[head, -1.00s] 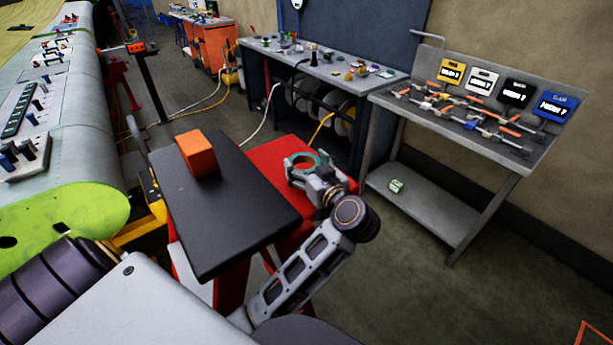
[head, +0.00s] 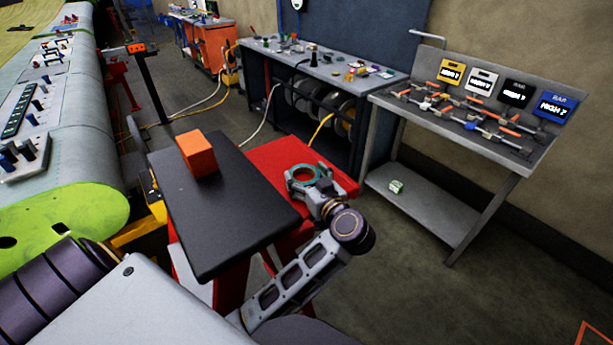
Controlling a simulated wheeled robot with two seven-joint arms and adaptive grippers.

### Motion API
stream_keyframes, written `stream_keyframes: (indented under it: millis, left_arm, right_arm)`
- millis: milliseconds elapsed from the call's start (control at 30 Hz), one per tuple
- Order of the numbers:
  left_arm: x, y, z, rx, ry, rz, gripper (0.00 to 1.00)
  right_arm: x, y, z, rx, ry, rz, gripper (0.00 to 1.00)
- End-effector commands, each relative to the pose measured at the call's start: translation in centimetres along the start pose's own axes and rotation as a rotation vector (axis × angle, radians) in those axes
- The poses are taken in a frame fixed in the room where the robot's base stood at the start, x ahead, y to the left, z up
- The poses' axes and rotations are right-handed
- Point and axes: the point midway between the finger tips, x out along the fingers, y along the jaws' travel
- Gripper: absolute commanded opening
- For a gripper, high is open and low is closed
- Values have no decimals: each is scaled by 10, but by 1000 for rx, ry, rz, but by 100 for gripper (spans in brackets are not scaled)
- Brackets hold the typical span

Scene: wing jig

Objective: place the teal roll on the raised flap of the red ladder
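The teal roll (head: 318,169) is a ring in the middle of the head view, seen against a flat red panel. My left gripper (head: 303,177) has its grey fingers around the roll and looks shut on it. The red ladder has a black top board (head: 228,222) and a red flap (head: 272,155) beside it on the right. The roll is over or on the flap; I cannot tell whether it touches. The fingers hide part of the roll. My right gripper is not in view.
An orange block (head: 197,153) sits on the far part of the black board. A workbench (head: 385,84) with small parts stands behind. A grey display stand (head: 440,115) is at the right. The wing (head: 95,150) fills the left side. Floor at lower right is clear.

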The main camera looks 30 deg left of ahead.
Motion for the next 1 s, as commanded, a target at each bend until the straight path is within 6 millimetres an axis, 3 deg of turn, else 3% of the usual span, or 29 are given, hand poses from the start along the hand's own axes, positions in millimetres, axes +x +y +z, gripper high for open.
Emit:
stream_keyframes:
  millis: [33,167,700,1000]
  left_arm:
    - [0,0,0,0,-1,0,82]
    - [0,0,0,0,-1,0,97]
    - [0,0,-2,0,0,1,97]
    - [-16,0,-4,2,-2,0,97]
  right_arm:
    - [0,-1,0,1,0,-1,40]
    - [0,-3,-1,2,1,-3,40]
    - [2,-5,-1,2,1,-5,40]
    - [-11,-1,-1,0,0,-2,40]
